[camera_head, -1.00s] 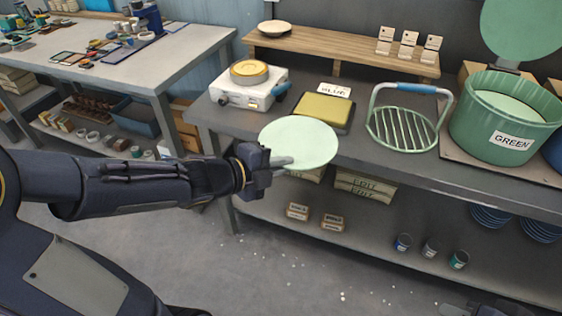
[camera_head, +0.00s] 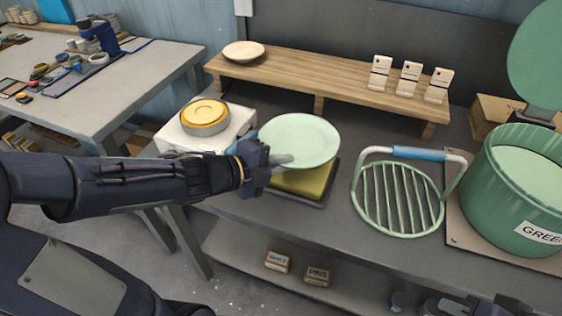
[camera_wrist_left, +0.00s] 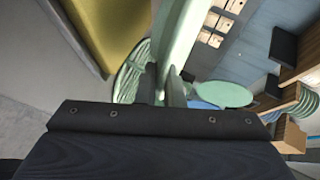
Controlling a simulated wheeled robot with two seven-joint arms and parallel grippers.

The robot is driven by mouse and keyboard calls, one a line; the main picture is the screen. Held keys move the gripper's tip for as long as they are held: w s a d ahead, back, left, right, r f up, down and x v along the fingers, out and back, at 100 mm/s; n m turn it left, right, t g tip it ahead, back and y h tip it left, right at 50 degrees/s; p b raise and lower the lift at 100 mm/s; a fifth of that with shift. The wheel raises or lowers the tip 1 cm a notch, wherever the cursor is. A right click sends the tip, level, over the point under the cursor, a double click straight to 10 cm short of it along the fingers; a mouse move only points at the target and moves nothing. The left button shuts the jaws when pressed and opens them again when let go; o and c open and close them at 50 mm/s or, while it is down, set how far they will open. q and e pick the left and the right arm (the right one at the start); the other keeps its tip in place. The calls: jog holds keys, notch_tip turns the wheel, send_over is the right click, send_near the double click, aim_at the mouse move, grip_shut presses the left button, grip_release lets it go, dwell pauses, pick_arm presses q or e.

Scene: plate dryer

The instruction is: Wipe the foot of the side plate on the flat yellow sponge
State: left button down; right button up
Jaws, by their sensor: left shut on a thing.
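The pale green side plate (camera_head: 300,138) is held at its left rim by my left gripper (camera_head: 280,161), which is shut on it. In the head view the plate is over the back part of the flat yellow sponge (camera_head: 303,182) and hides much of it. The sponge lies in a dark tray (camera_head: 292,198). The plate also shows edge-on in the left wrist view (camera_wrist_left: 181,45), with the sponge (camera_wrist_left: 105,30) to its left. Whether plate and sponge touch is not clear. My right gripper (camera_head: 480,306) shows only partly at the bottom edge.
A white device with a yellow round top (camera_head: 204,117) stands left of the sponge. A green wire rack (camera_head: 400,205) and a green bucket (camera_head: 520,195) stand to the right. A wooden shelf (camera_head: 300,76) with a pale dish (camera_head: 243,51) runs behind.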

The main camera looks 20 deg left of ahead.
pick_arm(q)
jog(key=shift+s+f+b, duration=0.1)
jog(key=shift+f+b, duration=0.35)
jog(key=shift+f, duration=0.05)
notch_tip(320, 180, down, 4)
jog(key=b, duration=0.3)
jog(key=shift+r+b, duration=0.1)
jog(key=shift+b, duration=0.2)
jog(key=shift+f+b, duration=0.6)
jog(key=shift+f, duration=0.1)
dwell(1.1)
jog(key=shift+d, duration=0.1)
